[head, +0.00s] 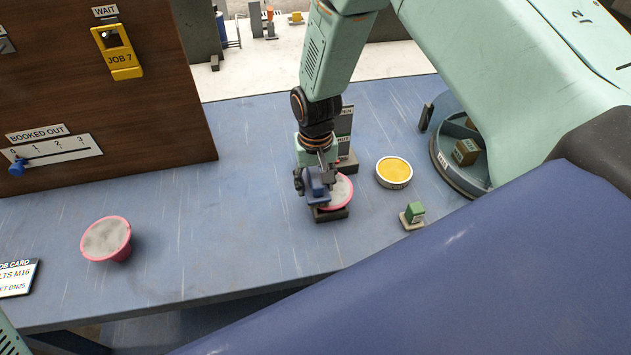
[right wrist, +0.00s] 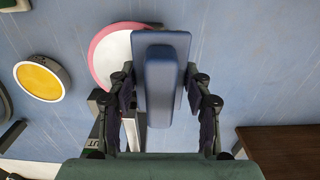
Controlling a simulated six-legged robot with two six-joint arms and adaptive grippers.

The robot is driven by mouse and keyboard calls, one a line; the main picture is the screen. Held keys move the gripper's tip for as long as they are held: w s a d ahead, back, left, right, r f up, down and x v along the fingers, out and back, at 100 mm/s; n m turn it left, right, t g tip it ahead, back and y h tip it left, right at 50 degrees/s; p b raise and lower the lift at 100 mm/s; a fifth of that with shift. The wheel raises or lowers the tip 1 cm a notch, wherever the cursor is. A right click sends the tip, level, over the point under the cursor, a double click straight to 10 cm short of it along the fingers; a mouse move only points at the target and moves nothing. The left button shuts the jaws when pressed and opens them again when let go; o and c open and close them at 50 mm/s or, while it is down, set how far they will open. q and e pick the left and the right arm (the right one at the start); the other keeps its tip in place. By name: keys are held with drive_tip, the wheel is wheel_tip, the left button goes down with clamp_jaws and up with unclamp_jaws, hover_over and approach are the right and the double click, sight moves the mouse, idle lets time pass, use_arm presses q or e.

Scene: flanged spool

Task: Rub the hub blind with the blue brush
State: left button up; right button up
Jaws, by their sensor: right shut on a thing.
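My right gripper (head: 318,190) is shut on the blue brush (head: 317,182). The blue brush also shows between the fingers of my right gripper (right wrist: 160,105) in the right wrist view (right wrist: 160,85). A pink-rimmed piece with a pale grey face (head: 341,190) sits on a dark block right under the brush; the brush covers part of it, also in the right wrist view (right wrist: 105,55). I cannot tell whether brush and face touch. A second pink piece with a grey, smudged face (head: 105,238) stands at the left. Which one is the hub blind is not labelled. My left gripper is not in view.
A round tin with a yellow top (head: 394,171) and a small green block on a base (head: 413,214) are right of the gripper. A round dark tray (head: 448,168) holds a brown block. A brown board (head: 100,110) stands at the left. The blue table's middle left is clear.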

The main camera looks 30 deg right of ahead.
sight(315, 175)
wheel_tip(315, 175, up, 3)
drive_tip(key=shift+f+p, duration=0.1)
drive_tip(key=shift+p, duration=0.85)
drive_tip(key=shift+r+p, duration=0.55)
drive_tip(key=shift+r, duration=0.85)
drive_tip(key=shift+w+r, duration=0.15)
drive_tip(key=shift+r, duration=0.45)
drive_tip(key=shift+s+r, duration=0.2)
drive_tip(key=shift+r, duration=0.7)
drive_tip(key=shift+w+f, duration=0.1)
drive_tip(key=shift+w, duration=0.05)
